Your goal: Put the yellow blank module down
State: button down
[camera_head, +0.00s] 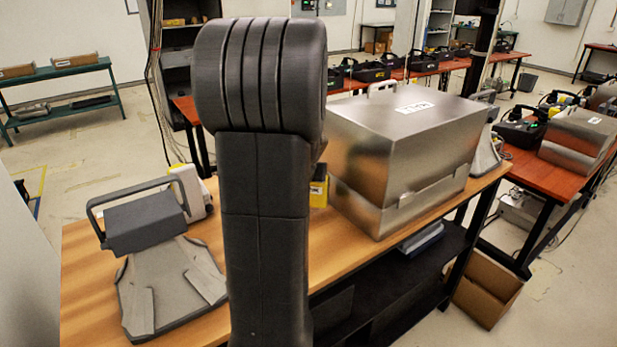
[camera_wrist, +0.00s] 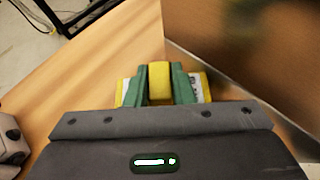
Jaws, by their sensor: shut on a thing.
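My gripper (camera_wrist: 160,88) has green fingers shut on the yellow blank module (camera_wrist: 159,72). The module has a yellow middle between the fingers and pale, yellow-edged ends sticking out on both sides. It is over the wooden table top (camera_wrist: 100,75); I cannot tell whether it touches the wood. In the head view, a small yellow and dark piece (camera_head: 319,190) shows just right of my arm and left of the metal box. The arm hides most of that area, including the gripper.
A large metal box (camera_head: 403,140) stands close on the right; its wall (camera_wrist: 245,50) also shows in the wrist view. A grey device with a handle (camera_head: 146,220) stands at the table's left. Bare wood (camera_head: 85,290) lies around it.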

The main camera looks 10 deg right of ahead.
jog(key=shift+w+d, duration=0.15)
jog(key=shift+w, duration=0.2)
notch_tip(320, 180, down, 4)
jog(key=b, duration=0.3)
jog(key=shift+r, duration=0.25)
jog(key=shift+f, duration=0.1)
jog(key=shift+f+b, duration=0.2)
jog(key=shift+b, duration=0.25)
jog(key=c, duration=1.3)
grip_release()
jog(key=shift+r, duration=0.1)
jog(key=shift+o, duration=0.2)
jog(key=shift+r, duration=0.1)
